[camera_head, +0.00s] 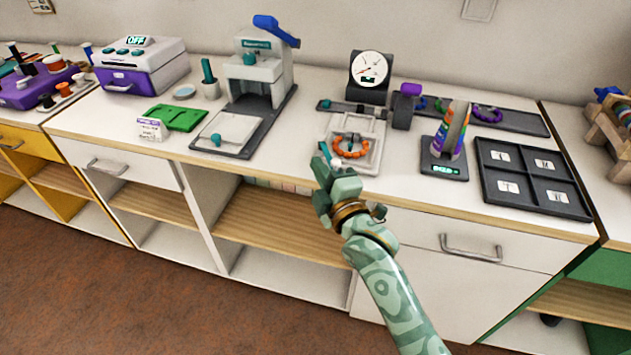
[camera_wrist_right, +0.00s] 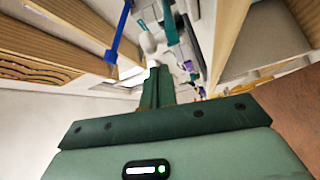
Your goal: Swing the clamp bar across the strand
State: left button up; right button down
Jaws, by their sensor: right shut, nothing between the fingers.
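The strand of orange beads (camera_head: 362,150) lies in a loop on a white board (camera_head: 372,126) near the counter's front edge. I cannot clearly make out the clamp bar; a small pale piece (camera_head: 336,163) shows at the board's left front corner, close to my fingers. My right gripper (camera_head: 325,153) is at the board's left front side, fingers together and empty. Its hand hides part of that corner. In the right wrist view the closed green fingers (camera_wrist_right: 157,88) point away from the camera. Whether they touch the board I cannot tell. My left gripper is out of view.
A dial gauge (camera_head: 370,72) stands behind the board. A grey press (camera_head: 262,72) is to the left. Bare counter lies between the press and the board.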

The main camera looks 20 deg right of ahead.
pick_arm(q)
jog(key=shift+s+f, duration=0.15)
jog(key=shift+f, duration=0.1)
pick_arm(e)
jog(key=shift+s+d+f, duration=0.1)
jog(key=shift+s+d, duration=0.15)
jog(key=shift+d, duration=0.65)
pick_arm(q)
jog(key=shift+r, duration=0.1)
